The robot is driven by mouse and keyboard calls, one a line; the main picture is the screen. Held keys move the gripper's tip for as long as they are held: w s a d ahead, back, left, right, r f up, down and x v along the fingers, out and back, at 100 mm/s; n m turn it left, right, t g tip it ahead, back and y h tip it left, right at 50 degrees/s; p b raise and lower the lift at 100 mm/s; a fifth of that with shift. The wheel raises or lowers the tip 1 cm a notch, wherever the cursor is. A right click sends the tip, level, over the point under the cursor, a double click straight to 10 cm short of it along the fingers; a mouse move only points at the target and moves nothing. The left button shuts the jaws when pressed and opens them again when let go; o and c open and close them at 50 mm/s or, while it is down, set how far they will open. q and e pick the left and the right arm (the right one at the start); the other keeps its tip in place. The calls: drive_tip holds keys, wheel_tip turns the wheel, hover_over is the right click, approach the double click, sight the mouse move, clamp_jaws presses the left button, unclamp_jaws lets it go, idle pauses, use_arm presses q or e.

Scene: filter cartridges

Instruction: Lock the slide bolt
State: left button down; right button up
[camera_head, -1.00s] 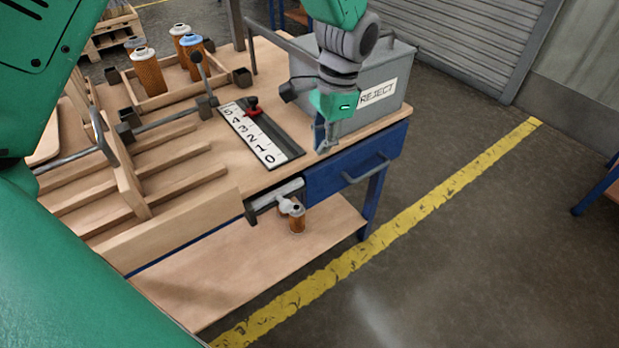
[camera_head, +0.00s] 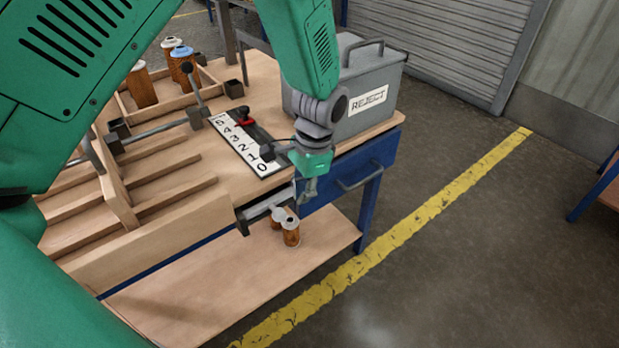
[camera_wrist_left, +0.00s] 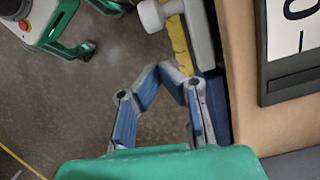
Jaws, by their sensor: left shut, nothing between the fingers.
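A grey rod (camera_head: 155,130) with an upright ball-ended handle (camera_head: 189,80) runs across the wooden rack through dark blocks; it looks like the slide bolt. I cannot tell whether it is locked. My left gripper (camera_head: 308,193) is shut and empty, in front of the bench's front edge, well to the right of the rod. In the left wrist view its fingertips (camera_wrist_left: 160,72) meet beside a pale bar (camera_wrist_left: 197,35) with a white rounded end (camera_wrist_left: 153,14). They appear apart from it. My right gripper is not in view.
A pale fixture (camera_head: 265,208) at the bench's front edge has a filter cartridge (camera_head: 290,233) below it. The grey REJECT box (camera_head: 345,95) stands behind my left gripper. A number strip (camera_head: 235,140) with a red slider (camera_head: 243,117) lies between rack and box.

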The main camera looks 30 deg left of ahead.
sight(273, 210)
use_arm(q)
drive_tip(key=shift+s+a+f, duration=0.2)
drive_tip(key=shift+s+a, duration=0.1)
drive_tip(key=shift+s, duration=0.15)
drive_tip(key=shift+s+a+f, duration=0.15)
drive_tip(key=shift+s+a, duration=0.1)
drive_tip(key=shift+s, duration=0.2)
drive_tip(key=shift+s+a+f, duration=0.2)
drive_tip(key=shift+s+a, duration=0.05)
drive_tip(key=shift+a, duration=0.05)
drive_tip(key=s, duration=0.1)
drive_tip(key=s+a+p, duration=0.1)
drive_tip(key=s+p, duration=0.1)
drive_tip(key=s, duration=0.1)
drive_tip(key=shift+a+r, duration=0.2)
drive_tip(key=shift+r, duration=0.05)
drive_tip(key=shift+s+a+f, duration=0.1)
drive_tip(key=shift+s, duration=0.15)
drive_tip(key=shift+a+f, duration=0.1)
